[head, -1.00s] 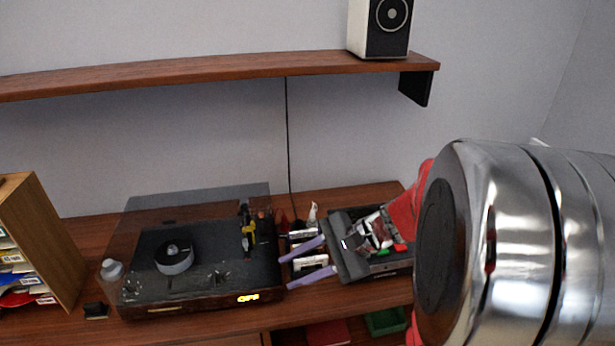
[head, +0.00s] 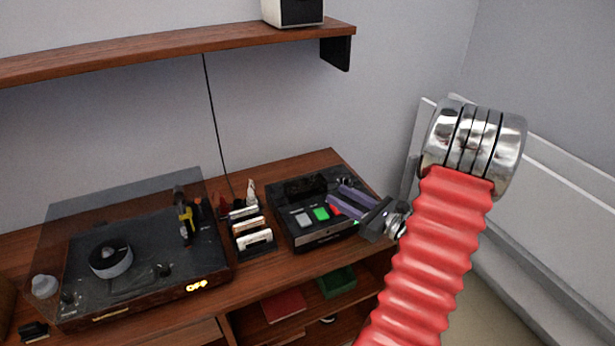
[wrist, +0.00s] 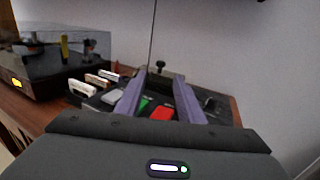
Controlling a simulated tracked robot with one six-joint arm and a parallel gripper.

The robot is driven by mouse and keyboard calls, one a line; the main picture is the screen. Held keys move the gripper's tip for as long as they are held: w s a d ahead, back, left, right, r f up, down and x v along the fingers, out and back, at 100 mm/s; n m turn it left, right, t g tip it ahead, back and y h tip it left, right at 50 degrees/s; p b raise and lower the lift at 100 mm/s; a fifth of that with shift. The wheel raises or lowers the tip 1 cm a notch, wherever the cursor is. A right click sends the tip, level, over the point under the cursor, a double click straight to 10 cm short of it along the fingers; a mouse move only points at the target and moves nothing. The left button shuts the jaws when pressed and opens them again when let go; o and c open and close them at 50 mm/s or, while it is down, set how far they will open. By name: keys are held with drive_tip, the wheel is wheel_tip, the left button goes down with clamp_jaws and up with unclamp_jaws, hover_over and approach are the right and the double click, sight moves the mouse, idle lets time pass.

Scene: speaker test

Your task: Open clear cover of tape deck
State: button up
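The tape deck (head: 290,205) is a black box on the wooden cabinet, with grey, green and red buttons on top. It also shows in the wrist view (wrist: 220,108), beyond and between my fingers. Its clear cover cannot be made out for certain; a dark raised part sits at the back of the deck. My gripper (head: 336,194) has two purple fingers, and they are apart with nothing between them. It reaches over the right side of the deck, above the red button. In the wrist view my gripper (wrist: 160,79) points toward the deck's back; contact cannot be told.
A turntable (head: 135,285) with a clear lid stands at the left. A rack of cassettes (head: 250,230) stands between it and the deck. A wooden shelf (head: 180,45) holds a speaker (head: 293,10) above. A white panel (head: 560,215) is at the right.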

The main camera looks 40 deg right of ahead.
sight(308, 176)
drive_tip(key=shift+d, duration=0.2)
drive_tip(key=shift+a, duration=0.1)
drive_tip(key=w, duration=0.4)
drive_tip(key=w+a, duration=0.1)
drive_tip(key=w, duration=0.8)
drive_tip(key=shift+w+a, duration=0.2)
drive_tip(key=shift+w, duration=0.15)
drive_tip(key=shift+c, duration=0.3)
clamp_jaws()
drive_tip(key=shift+s+d, duration=0.1)
drive_tip(key=shift+d, duration=0.15)
drive_tip(key=shift+a, duration=0.1)
